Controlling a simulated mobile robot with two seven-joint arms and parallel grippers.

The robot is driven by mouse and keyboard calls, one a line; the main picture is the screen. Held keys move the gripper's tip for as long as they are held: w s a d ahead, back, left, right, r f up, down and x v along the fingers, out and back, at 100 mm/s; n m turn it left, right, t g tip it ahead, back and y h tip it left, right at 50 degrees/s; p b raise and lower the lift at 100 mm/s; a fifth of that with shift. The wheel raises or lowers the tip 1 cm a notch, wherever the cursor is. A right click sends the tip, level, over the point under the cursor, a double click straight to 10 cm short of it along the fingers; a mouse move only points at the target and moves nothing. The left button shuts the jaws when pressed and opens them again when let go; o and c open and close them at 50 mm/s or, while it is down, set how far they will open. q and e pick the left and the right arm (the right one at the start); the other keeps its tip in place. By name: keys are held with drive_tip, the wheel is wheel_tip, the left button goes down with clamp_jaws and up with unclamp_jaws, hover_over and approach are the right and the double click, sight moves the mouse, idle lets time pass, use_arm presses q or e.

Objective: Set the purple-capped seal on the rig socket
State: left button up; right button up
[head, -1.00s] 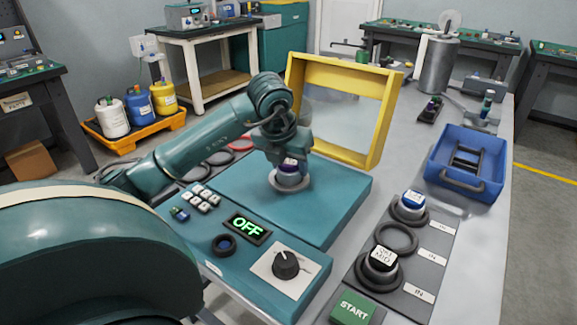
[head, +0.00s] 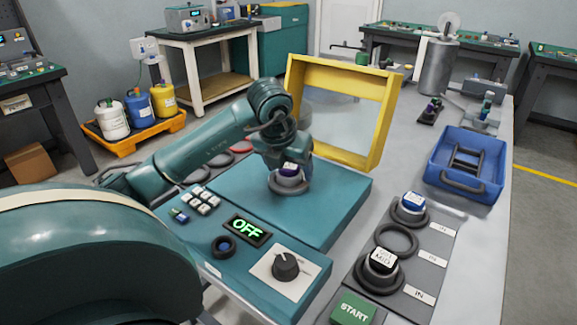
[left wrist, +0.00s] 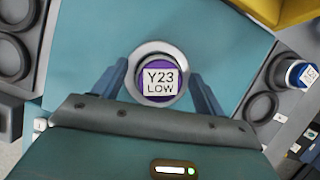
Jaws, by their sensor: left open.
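The purple-capped seal (head: 289,170) sits in the round grey rig socket (head: 291,186) on the teal rig. In the left wrist view, its purple cap (left wrist: 143,83) carries a white label reading "Y23 LOW", and the pale socket ring (left wrist: 150,47) surrounds it. My left gripper (left wrist: 160,82) is open, with one finger on each side of the seal and visible gaps to it. In the head view, my left gripper (head: 287,164) is right over the seal and hides part of it. My right gripper is not in view.
A yellow frame (head: 376,128) stands behind the socket. At right are a seal rack (head: 421,262) with blue-capped and black seals, and a blue bin (head: 484,186).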

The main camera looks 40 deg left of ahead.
use_arm(q)
drive_tip(key=p+v, duration=0.1)
drive_tip(key=v, duration=1.1)
drive_tip(key=shift+r+p, duration=0.2)
drive_tip(key=shift+p, duration=0.15)
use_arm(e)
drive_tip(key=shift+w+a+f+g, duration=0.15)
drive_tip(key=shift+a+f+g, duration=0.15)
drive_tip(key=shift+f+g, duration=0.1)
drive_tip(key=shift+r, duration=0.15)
